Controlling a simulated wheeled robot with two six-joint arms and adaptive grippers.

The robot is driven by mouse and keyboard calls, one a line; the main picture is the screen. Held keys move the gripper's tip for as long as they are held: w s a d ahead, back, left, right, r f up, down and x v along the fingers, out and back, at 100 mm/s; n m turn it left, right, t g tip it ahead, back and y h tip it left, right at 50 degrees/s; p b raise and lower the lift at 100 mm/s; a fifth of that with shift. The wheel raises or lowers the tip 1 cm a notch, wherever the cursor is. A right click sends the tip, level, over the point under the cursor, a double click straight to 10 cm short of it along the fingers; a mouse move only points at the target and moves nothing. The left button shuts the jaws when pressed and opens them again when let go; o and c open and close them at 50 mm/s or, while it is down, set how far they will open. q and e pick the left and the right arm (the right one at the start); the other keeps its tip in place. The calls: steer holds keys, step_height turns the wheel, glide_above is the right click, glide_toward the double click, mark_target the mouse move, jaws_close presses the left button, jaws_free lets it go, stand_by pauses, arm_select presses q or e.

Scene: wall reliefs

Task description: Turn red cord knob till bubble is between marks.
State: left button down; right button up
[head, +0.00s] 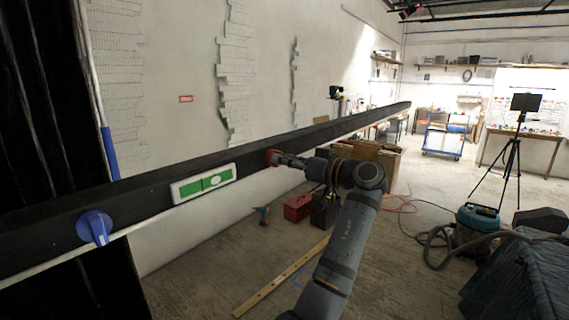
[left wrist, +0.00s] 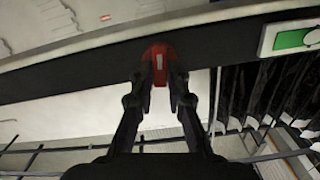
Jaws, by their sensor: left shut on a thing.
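The red knob (head: 271,157) sits on the front face of a long black beam (head: 130,187). My left gripper (head: 284,160) is shut on the red knob; in the left wrist view its fingertips (left wrist: 161,84) are on both sides of the knob's red body (left wrist: 158,52), which carries a pale stripe. A level with a white frame (head: 176,194) and green vial is fixed to the beam, left of the knob in the head view. My right gripper is not in view.
A blue knob (head: 95,227) sits on the beam at the left. Brick-textured relief strips (head: 235,70) and a small red label (head: 186,99) are on the white wall above. A red toolbox (head: 298,207) and a wooden plank (head: 282,277) lie on the floor below.

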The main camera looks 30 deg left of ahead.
arm_select(q)
steer(key=shift+w+m+b, duration=0.1)
steer(key=shift+m+b, duration=0.45)
steer(key=shift+m, duration=3.45)
steer(key=c, duration=1.3)
jaws_free()
steer(key=shift+d, duration=0.15)
steer(key=d, duration=0.7)
steer(key=shift+s+d, duration=0.2)
steer(key=shift+s, duration=0.05)
